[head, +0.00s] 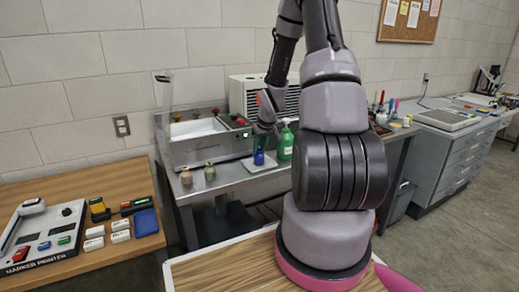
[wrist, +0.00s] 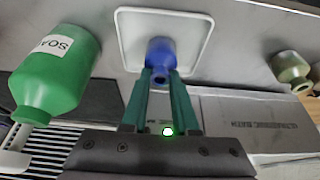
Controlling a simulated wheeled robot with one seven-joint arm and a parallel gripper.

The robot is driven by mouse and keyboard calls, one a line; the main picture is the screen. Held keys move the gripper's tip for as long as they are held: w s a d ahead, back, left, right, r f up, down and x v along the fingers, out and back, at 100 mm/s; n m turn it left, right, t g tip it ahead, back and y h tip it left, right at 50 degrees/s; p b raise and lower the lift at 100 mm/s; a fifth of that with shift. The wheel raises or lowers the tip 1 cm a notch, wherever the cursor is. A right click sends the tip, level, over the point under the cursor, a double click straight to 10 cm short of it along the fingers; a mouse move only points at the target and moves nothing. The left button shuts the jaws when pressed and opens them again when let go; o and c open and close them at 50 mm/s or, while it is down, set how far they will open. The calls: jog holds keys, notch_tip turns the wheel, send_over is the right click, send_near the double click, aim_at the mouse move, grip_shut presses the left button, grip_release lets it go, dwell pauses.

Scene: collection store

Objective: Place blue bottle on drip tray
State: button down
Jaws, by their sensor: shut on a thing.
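The blue bottle (wrist: 160,52) is between the fingertips of my gripper (wrist: 161,77), which is shut on it, in the wrist view. It also shows in the head view (head: 259,158), upright, below my gripper (head: 261,143). The drip tray (wrist: 126,52) is a white, shallow square with a raised rim. The bottle is over the tray's area in both views; I cannot tell whether its base touches the tray. In the head view the tray (head: 272,164) lies on the grey bench, partly behind the bottle.
A green soap bottle (wrist: 58,72) stands close beside the tray; it also shows in the head view (head: 286,142). A pale small bottle (wrist: 290,68) is on the other side. The ultrasonic bath (head: 205,140) stands behind left. Two small bottles (head: 210,172) stand at the bench front.

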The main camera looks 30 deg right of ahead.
jog(key=c, duration=0.7)
grip_release()
jog(key=shift+f, duration=0.1)
jog(key=shift+r, duration=0.55)
jog(key=s+a+r+m+h, duration=0.15)
jog(key=s+r, duration=0.25)
jog(key=r, duration=0.5)
jog(key=s+a+r+n+y, duration=0.15)
jog(key=s+r, duration=0.25)
jog(key=r, duration=0.6)
jog(key=s+a+r+m, duration=0.1)
jog(key=s+a+r, duration=0.3)
jog(key=s+r, duration=0.1)
jog(key=s+a+r+m+t+y, duration=0.1)
jog(key=s+a+r+m, duration=0.1)
jog(key=s+a+r, duration=0.2)
jog(key=s+a+r+m+t+y, duration=0.1)
jog(key=s+a+r, duration=0.3)
jog(key=s, duration=0.5)
jog(key=shift+s+a+r+m, duration=0.1)
jog(key=shift+s+r+m, duration=0.1)
jog(key=shift+r, duration=0.35)
jog(key=shift+s+a+r+m, duration=0.1)
jog(key=shift+s+r, duration=0.1)
jog(key=shift+r, duration=0.3)
